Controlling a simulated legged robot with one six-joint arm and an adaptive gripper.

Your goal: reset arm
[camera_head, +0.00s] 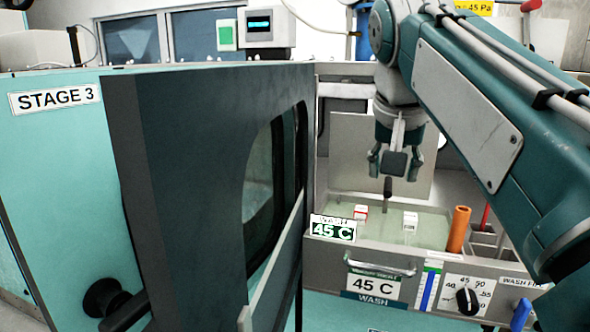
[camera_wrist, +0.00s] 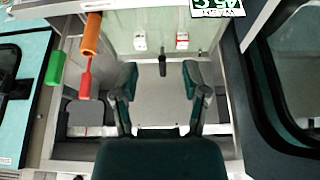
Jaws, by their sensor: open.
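My gripper (camera_head: 395,168) points down above the wash bath (camera_head: 345,208), apart from everything near it. Its two fingers are spread and nothing is between them that I can tell; they also show in the wrist view (camera_wrist: 161,90). A dark upright peg or handle (camera_head: 387,187) stands just below the gripper. A red-and-white module (camera_head: 361,211) and a white module (camera_head: 410,220) sit in the bath's liquid. Both modules show in the wrist view, the white one (camera_wrist: 140,42) and the red one (camera_wrist: 182,41).
A dark open door (camera_head: 210,180) with a window stands left of the bath. The "STAGE 3" cabinet (camera_head: 30,150) is at the left. An orange tube (camera_head: 459,229) and a red rod (camera_head: 484,218) rise at the bath's right. A dial (camera_head: 467,301) is on the front panel.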

